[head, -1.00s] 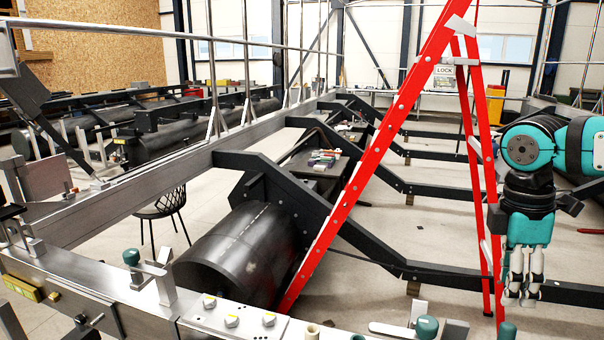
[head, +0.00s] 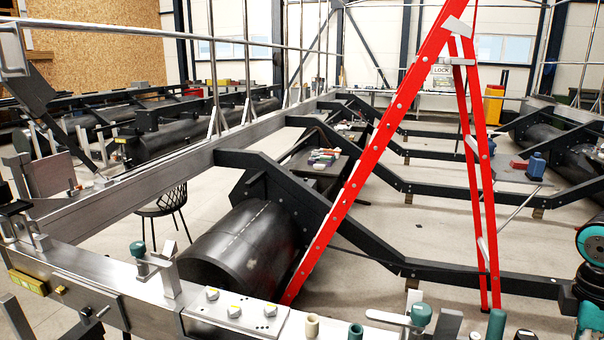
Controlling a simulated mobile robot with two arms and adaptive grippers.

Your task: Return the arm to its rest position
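Part of my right arm (head: 590,245) shows at the right edge of the head view, with teal and black links cut off by the frame. Its gripper is out of view, so its fingers cannot be seen. My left arm and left gripper are not in view. No held object shows.
A red stepladder (head: 385,135) stands in the middle, among dark frame beams (head: 440,275). A black cylindrical float (head: 240,245) lies left of it. A metal bench rail (head: 110,275) with clamps and handles crosses the foreground. A small table (head: 512,172) with parts stands at right.

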